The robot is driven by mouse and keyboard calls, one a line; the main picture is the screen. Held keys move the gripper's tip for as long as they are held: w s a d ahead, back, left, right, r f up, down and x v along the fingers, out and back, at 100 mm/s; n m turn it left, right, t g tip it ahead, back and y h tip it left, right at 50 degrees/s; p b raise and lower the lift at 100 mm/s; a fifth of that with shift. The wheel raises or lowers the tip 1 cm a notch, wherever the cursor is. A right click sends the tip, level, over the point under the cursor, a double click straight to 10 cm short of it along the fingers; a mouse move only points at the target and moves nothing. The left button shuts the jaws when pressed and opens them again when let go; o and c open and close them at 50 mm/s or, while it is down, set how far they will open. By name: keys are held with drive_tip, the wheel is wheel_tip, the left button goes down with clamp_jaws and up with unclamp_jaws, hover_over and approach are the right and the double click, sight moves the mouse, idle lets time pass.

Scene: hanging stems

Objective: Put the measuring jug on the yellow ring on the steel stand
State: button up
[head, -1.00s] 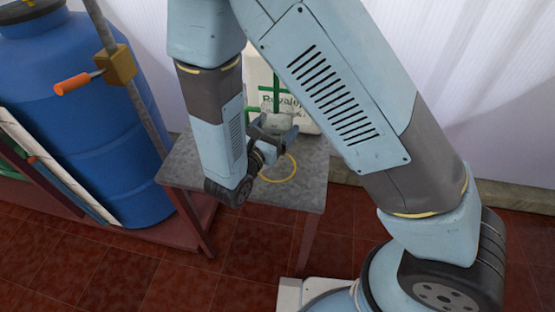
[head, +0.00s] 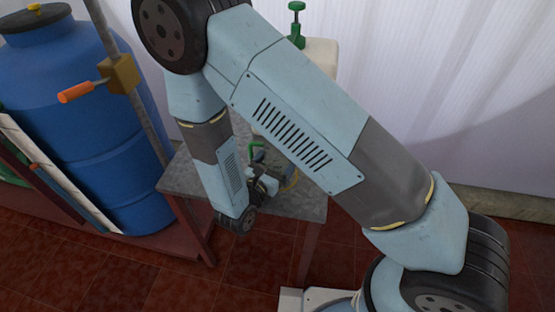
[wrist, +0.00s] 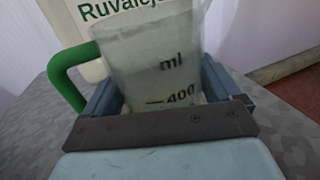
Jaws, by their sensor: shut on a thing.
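The measuring jug (wrist: 165,65) is translucent, with "ml" and "400" marks and a green handle (wrist: 66,75) on its left in the wrist view. My gripper (wrist: 163,95) is shut on the jug, one finger on each side. In the head view my gripper (head: 264,184) is low over the grey steel stand (head: 308,207), with the jug mostly hidden by my arm. I cannot tell whether the jug touches the stand.
A pale container (head: 322,60) with a green fitting (head: 296,25) stands behind the jug; its lettering shows in the wrist view. A blue barrel (head: 80,110) and an upright pole with an orange-handled clamp (head: 78,92) are at the left. The stand's front right top is bare.

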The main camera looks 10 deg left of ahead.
drive_tip(key=o, duration=0.8)
drive_tip(key=v, duration=1.2)
